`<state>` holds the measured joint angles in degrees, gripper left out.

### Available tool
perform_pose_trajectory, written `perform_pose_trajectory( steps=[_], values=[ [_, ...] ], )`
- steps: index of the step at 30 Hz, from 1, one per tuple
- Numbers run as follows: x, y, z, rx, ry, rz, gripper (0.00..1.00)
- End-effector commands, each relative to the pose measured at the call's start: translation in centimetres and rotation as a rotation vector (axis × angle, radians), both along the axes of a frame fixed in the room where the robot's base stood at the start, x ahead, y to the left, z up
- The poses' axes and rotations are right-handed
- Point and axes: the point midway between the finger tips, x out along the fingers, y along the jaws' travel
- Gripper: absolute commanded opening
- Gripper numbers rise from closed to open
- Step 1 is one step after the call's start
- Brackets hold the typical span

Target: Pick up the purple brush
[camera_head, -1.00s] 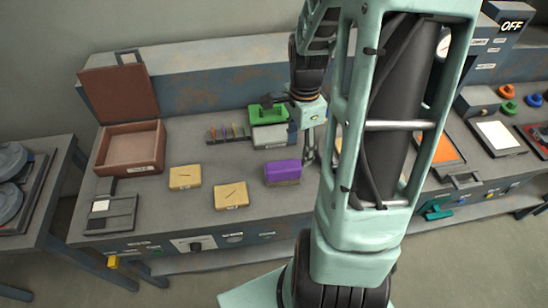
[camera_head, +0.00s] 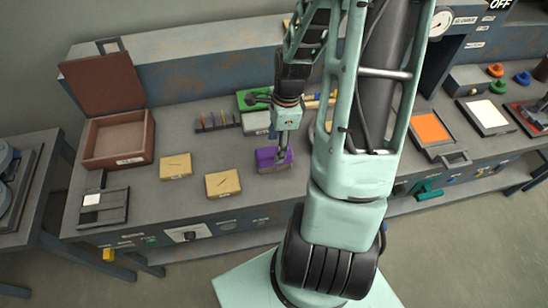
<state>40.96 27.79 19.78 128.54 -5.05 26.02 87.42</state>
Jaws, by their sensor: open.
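The purple brush (camera_head: 267,157), a purple block with a paler lower part, sits on the grey workbench (camera_head: 190,215) near its front edge. My gripper (camera_head: 282,158) points down right over the brush's right part, and its fingers overlap the brush in the picture. The fingers are small here, but they are open. I cannot tell whether they straddle the brush or touch it. The gripper hides part of the brush's right side.
Two tan pads (camera_head: 223,183) lie left of the brush. An open brown box (camera_head: 118,138) stands further left. Behind are a rack of thin coloured sticks (camera_head: 216,122) and a green-topped device (camera_head: 250,100). An orange panel (camera_head: 430,127) is at the right.

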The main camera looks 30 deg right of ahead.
Motion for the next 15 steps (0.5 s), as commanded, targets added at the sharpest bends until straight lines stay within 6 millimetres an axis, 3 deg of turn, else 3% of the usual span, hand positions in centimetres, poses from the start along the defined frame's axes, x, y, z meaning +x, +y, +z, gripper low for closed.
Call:
perform_pose_trajectory(
  steps=[9, 15],
  values=[
    [0.3, 0.6, -3.7, 0.003, 0.002, 0.002, 0.54],
    [0.3, 0.6, -4.5, 0.001, 0.0, 0.001, 0.54]
  ],
)
